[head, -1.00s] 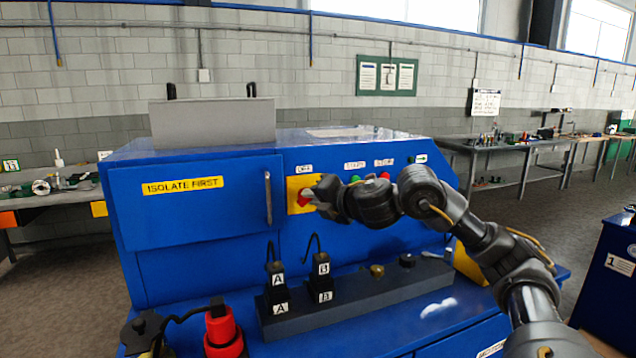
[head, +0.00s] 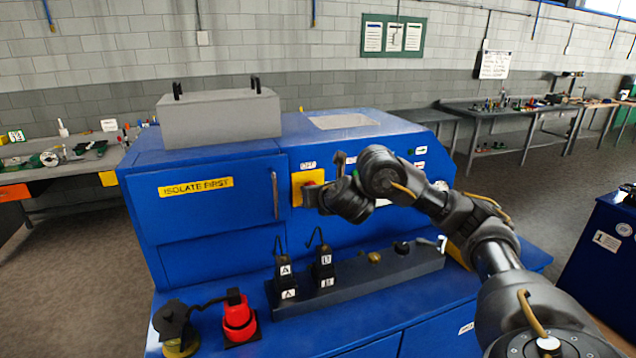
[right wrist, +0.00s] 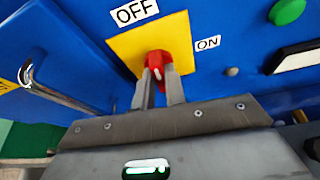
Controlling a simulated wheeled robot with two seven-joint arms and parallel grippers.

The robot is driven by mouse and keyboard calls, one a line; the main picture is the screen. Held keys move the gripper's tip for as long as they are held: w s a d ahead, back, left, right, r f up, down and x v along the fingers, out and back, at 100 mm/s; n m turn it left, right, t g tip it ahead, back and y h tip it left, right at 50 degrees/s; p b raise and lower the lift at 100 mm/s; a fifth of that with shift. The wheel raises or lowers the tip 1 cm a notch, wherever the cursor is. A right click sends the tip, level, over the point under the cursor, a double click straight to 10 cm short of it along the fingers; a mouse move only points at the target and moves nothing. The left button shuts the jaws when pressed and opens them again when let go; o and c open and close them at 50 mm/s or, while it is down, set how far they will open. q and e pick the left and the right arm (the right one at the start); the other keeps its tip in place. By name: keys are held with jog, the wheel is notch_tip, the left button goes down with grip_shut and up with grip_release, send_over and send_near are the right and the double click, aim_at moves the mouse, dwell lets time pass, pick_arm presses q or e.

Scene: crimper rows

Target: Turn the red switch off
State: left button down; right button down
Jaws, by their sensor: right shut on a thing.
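The red switch (right wrist: 158,60) sits on a yellow plate (right wrist: 122,48) on the blue machine front. An OFF label (right wrist: 136,11) is at the plate's upper left and an ON label (right wrist: 208,43) at its right. My right gripper (right wrist: 161,82) is shut on the red switch, one finger on each side. The knob looks roughly upright in the right wrist view; its exact setting is hard to tell. In the head view the yellow plate (head: 297,190) shows, and my right gripper (head: 312,194) covers most of the switch. My left gripper is out of view.
A door handle (head: 275,194) is left of the switch. A green button (right wrist: 287,11) is to the right. Below stands a grey block (head: 350,278) with plugs marked A and B. A red plug (head: 238,318) is at the front left of the blue ledge.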

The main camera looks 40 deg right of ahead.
jog(key=shift+a+f+n+p, duration=0.15)
jog(key=shift+f+n+p, duration=0.2)
jog(key=shift+n+p, duration=0.15)
jog(key=c, duration=1.4)
grip_release()
jog(key=shift+h, duration=0.3)
jog(key=shift+c, duration=0.2)
jog(key=shift+r, duration=0.1)
jog(key=shift+r, duration=0.2)
